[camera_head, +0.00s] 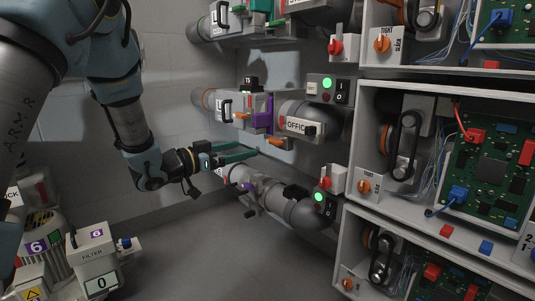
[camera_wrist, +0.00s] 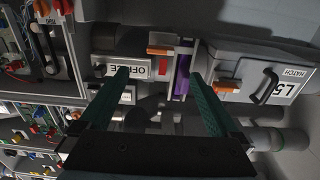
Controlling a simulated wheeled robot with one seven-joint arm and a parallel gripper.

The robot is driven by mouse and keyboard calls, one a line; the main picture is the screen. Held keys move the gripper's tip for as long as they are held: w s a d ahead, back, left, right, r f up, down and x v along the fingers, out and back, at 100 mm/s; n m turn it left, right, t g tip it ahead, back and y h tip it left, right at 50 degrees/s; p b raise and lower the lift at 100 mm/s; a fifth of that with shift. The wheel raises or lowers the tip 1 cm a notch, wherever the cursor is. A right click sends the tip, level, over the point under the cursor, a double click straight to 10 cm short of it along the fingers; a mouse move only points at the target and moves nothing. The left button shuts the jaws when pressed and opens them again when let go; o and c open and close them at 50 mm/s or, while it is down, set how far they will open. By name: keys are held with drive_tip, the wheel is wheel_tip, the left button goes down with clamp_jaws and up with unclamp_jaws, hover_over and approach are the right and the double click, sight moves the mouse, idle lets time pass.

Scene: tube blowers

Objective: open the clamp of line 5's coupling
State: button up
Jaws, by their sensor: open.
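Line 5's coupling shows in the wrist view between the grey box marked L5 HATCH (camera_wrist: 265,75) and the pipe with the OFFICE plate (camera_wrist: 135,68). A purple clamp part (camera_wrist: 182,75) sits upright at this joint; it also shows in the head view (camera_head: 262,118). My gripper (camera_wrist: 160,74) is open and empty, its two long green fingers spread, with the purple part appearing between the tips, closer to the right finger. In the head view my gripper (camera_head: 250,150) is below and in front of the coupling. I cannot tell whether it touches anything.
A switch box with a green light (camera_head: 327,84) is right of the coupling. Another pipe line (camera_head: 265,193) runs below my gripper. Open cabinets with circuit boards (camera_head: 490,160) stand at right. A filter unit (camera_head: 95,250) stands at lower left. The floor between is clear.

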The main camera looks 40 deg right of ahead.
sight(271, 141)
drive_tip(key=d, duration=0.2)
drive_tip(key=d+b, duration=0.1)
drive_tip(key=d, duration=0.2)
drive_tip(key=d+b, duration=0.1)
drive_tip(key=d, duration=0.2)
drive_tip(key=shift+s+d+f, duration=0.1)
drive_tip(key=shift+s+d, duration=0.15)
drive_tip(key=shift+s, duration=0.05)
drive_tip(key=shift+d+b, duration=0.4)
drive_tip(key=shift+d, duration=0.45)
clamp_jaws()
